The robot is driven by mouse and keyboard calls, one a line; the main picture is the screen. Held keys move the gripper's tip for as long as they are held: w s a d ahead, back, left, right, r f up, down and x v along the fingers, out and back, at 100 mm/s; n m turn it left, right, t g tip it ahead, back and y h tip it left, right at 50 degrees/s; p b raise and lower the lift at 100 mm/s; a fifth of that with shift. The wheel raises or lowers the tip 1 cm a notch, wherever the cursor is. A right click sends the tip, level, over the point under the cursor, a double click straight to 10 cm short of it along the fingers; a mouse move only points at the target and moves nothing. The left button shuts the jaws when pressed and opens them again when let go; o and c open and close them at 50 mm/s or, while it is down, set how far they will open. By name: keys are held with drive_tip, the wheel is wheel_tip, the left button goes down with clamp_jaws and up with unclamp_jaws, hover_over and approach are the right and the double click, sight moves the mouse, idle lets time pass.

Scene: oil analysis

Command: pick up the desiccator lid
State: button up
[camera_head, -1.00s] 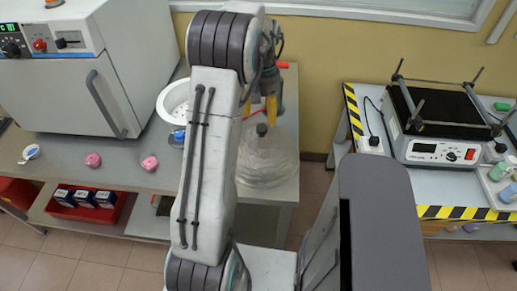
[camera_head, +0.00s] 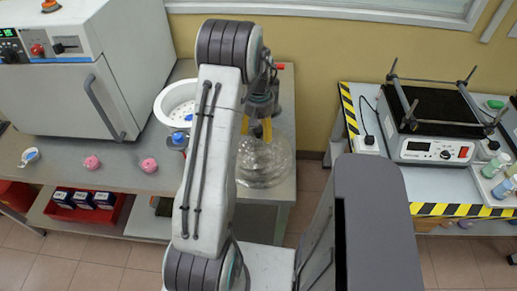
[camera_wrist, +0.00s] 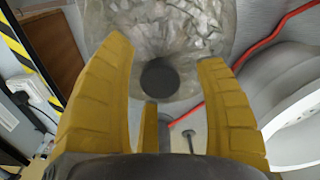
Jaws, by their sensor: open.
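The desiccator lid (camera_head: 264,170) is a clear, domed glass piece at the right end of the left bench. In the wrist view the glass (camera_wrist: 185,25) fills the top middle, with its dark round knob (camera_wrist: 158,78) between the fingers. My gripper (camera_head: 258,132) is low over the top of the lid, partly behind my arm in the head view. In the wrist view its yellow fingers (camera_wrist: 162,58) are spread on either side of the knob, with gaps beside it. Nothing is gripped. In the head view the knob cannot be made out.
A white perforated bowl (camera_head: 176,104) stands left of my arm, near a white oven (camera_head: 88,88). Two pink items (camera_head: 148,165) lie toward the bench front. A red cable (camera_wrist: 245,60) runs beside the glass in the wrist view. A second bench with a shaker (camera_head: 430,150) stands at right.

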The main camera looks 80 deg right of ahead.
drive_tip(key=shift+c, duration=0.4)
clamp_jaws()
